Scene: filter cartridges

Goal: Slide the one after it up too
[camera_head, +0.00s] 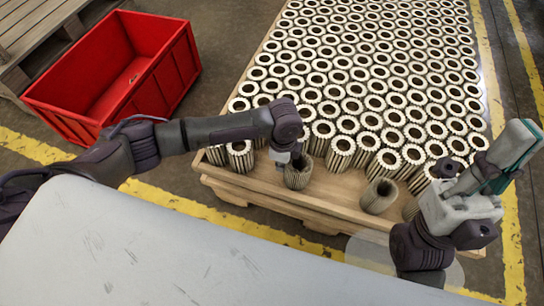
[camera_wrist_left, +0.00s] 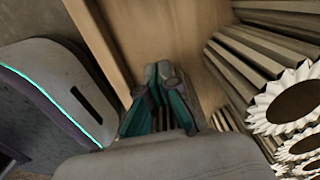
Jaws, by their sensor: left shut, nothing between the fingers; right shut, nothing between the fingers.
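Filter cartridges (camera_head: 340,151) are pleated cylinders with pale toothed rims and dark holes, standing upright in packed rows on a wooden pallet (camera_head: 335,198). Near the pallet's front edge, a duller brown cartridge (camera_head: 298,174) stands just under my left gripper (camera_head: 295,158). Another dull brown cartridge (camera_head: 380,195) stands alone to its right. My left gripper is shut and empty, pointing down; its teal fingers (camera_wrist_left: 160,108) are together in the left wrist view, beside a ribbed cartridge (camera_wrist_left: 285,95). Whether it touches the brown cartridge is unclear. My right gripper (camera_head: 517,148) is shut, raised at the right.
A red crate (camera_head: 170,80) stands at the upper left by a grey wooden pallet (camera_head: 30,35). Yellow lines (camera_head: 510,200) mark the floor. My right arm hides the pallet's front right corner. Some bare wood shows along the front edge.

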